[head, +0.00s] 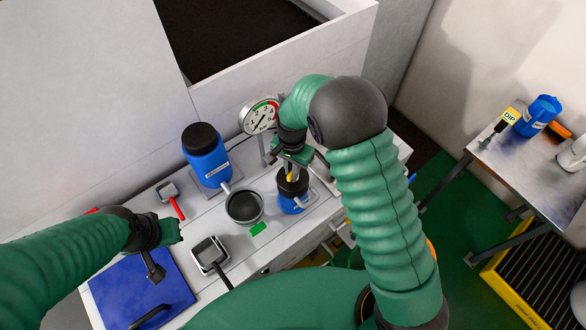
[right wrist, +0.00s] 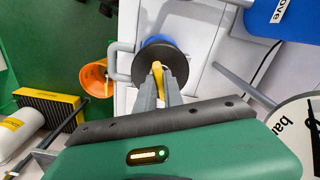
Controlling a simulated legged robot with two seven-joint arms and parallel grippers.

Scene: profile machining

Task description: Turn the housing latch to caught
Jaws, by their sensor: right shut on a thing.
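The housing (head: 291,203) is a blue body with a black round top, standing at the right part of the bench. It also shows in the right wrist view, with its black top (right wrist: 172,56) facing the camera. A yellow latch lever (right wrist: 157,72) stands on that top. My right gripper (head: 291,172) is above the housing, and in the right wrist view its two grey fingers (right wrist: 159,88) are shut on the yellow lever. The lever's lower part is partly hidden by the fingers. My left gripper (head: 154,268) hangs over the blue mat, away from the housing; its jaw opening is unclear.
A dial gauge (head: 260,117) stands close behind my right gripper. A blue bottle with black lid (head: 206,157), a dark round bowl (head: 244,207) and a square-topped tool (head: 209,253) are left of the housing. A blue mat (head: 120,292) lies front left. A side table (head: 520,165) stands right.

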